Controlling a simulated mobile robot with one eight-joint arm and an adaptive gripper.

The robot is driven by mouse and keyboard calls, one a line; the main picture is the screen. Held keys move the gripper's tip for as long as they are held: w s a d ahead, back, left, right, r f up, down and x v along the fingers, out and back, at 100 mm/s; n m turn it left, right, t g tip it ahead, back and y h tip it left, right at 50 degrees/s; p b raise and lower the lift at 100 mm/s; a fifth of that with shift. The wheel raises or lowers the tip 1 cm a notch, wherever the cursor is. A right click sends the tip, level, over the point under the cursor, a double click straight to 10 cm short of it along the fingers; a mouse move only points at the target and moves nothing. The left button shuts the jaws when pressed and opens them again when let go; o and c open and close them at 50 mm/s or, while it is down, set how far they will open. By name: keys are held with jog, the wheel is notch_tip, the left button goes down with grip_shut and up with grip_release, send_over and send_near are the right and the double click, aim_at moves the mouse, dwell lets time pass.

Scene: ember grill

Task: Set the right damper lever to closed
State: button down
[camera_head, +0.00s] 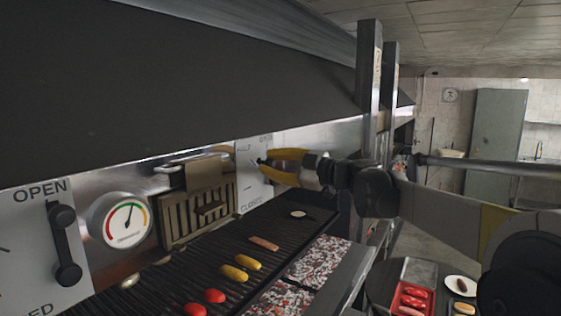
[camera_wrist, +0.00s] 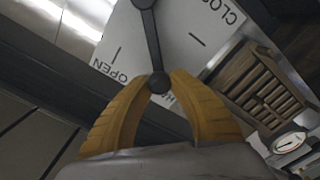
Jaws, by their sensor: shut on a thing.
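The right damper lever (camera_wrist: 151,45) is a dark bar with a round knob (camera_wrist: 158,83) on a white plate (camera_wrist: 185,50), seen in the wrist view. Its knob sits between the two yellow fingertips of my gripper (camera_wrist: 158,80), which are shut on it. The plate bears OPEN on the left and CLOSED, partly cut off, at the top right, each with a tick mark. The lever lines up with neither tick. In the head view my gripper (camera_head: 266,162) reaches the right plate (camera_head: 252,190) and hides most of the lever.
A left damper lever (camera_head: 65,245) stands on its own plate at the far left, beside a round gauge (camera_head: 121,220) and a slatted vent (camera_head: 197,212). The dark hood (camera_head: 180,90) overhangs. Below, the grill grate (camera_head: 170,280) holds several foods.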

notch_tip(320, 180, down, 6)
jog(key=s+a+n+b, duration=0.2)
jog(key=n+b, duration=0.1)
jog(key=n, duration=0.4)
jog(key=shift+s+f, duration=0.15)
jog(key=shift+s, duration=0.1)
jog(key=shift+n, duration=0.3)
jog(key=c, duration=1.2)
grip_release()
jog(key=shift+o, duration=0.2)
jog(key=v, duration=1.2)
